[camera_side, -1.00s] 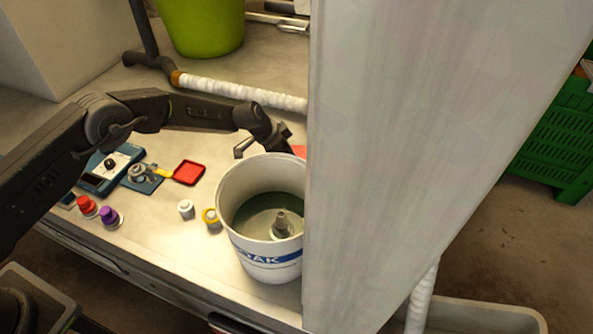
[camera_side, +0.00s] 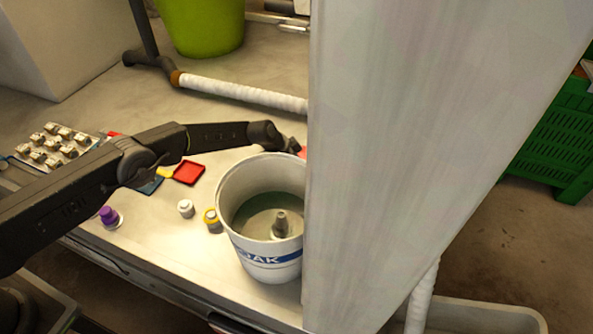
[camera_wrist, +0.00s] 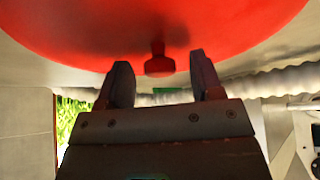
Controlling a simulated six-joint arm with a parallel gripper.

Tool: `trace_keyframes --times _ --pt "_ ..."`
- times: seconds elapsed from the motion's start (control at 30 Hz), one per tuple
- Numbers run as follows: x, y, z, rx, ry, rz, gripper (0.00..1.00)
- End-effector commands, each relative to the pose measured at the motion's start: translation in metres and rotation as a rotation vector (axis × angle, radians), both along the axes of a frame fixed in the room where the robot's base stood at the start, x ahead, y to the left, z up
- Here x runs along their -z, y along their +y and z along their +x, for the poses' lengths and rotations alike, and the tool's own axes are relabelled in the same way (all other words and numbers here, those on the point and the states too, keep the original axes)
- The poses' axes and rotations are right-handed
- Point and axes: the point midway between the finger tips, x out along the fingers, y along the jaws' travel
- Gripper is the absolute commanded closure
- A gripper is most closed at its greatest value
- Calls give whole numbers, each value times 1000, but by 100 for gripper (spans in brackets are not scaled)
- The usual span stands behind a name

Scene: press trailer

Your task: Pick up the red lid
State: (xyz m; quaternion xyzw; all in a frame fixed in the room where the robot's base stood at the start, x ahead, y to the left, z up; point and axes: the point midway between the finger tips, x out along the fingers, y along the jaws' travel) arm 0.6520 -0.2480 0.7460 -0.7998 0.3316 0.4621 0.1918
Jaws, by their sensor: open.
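The red lid (camera_wrist: 245,22) fills the top of the wrist view as a large round red surface. Its short red knob (camera_wrist: 158,60) shows between my two fingertips, with a gap on each side. My gripper (camera_wrist: 161,72) is open and holds nothing. I cannot tell how far the knob is from the fingers in depth. In the side view only a small sliver of the lid (camera_side: 303,153) shows at the edge of a tall pale panel (camera_side: 420,130). That panel hides most of the lid and my fingertips there.
A white bucket (camera_side: 232,215) stands in front of my gripper on the bench. A small red square tray (camera_side: 188,173), a white-capped jar (camera_side: 186,208), a yellow-ringed piece (camera_side: 212,220) and a purple knob (camera_side: 109,216) lie to its left. A white wrapped tube (camera_side: 240,94) runs behind.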

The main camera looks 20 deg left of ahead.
Motion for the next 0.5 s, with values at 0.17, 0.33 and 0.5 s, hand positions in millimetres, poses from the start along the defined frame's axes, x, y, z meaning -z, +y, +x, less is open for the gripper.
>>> trace_keyframes --times 0.17,0.33,0.5 --pt "0 0 0 0 0 0 44" --pt "0 0 0 0 0 0 60" --pt "0 0 0 0 0 0 76"
